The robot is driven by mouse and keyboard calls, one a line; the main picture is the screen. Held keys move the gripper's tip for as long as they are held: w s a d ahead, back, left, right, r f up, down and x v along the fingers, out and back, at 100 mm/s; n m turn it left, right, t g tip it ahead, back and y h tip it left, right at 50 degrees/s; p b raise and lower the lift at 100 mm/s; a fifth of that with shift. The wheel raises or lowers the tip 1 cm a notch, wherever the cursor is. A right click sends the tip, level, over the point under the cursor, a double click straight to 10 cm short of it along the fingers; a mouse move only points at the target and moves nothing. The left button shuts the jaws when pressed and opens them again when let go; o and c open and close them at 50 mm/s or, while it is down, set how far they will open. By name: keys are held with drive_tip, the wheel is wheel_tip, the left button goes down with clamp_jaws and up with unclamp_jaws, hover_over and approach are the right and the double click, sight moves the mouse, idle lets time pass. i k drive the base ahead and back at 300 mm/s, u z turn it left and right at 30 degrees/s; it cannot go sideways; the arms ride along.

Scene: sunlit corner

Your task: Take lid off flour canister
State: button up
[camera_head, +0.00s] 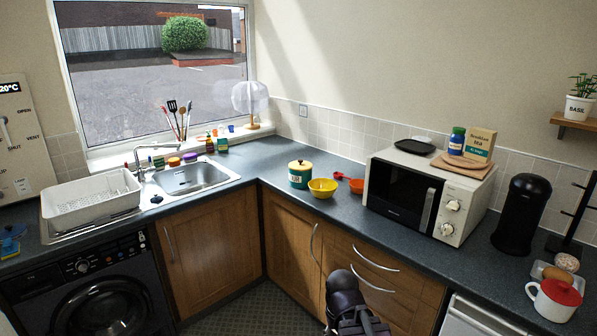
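A teal canister (299,181) with a pale label stands upright on the counter near the corner; the label's print is too small to read surely. My gripper (362,326) is low at the bottom edge of the view, in front of the wooden cabinets and below counter height. It is well apart from the canister. Its fingers are dark and partly cut off by the frame, so I cannot tell whether it is open or shut.
A yellow bowl (323,188) stands close at the canister's right, with red scoops (352,184) beyond it. A white microwave (429,194) stands farther right. The sink (187,178) is at left. The dark counter (262,160) behind and left of the canister is clear.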

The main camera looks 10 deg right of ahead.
sight(300, 165)
drive_tip(key=k, duration=0.45)
drive_tip(key=u, duration=0.5)
drive_tip(key=i, duration=0.95)
drive_tip(key=u, duration=0.35)
drive_tip(key=i, duration=1.45)
drive_tip(key=z, duration=1.1)
drive_tip(key=i, duration=0.6)
drive_tip(key=z, duration=0.35)
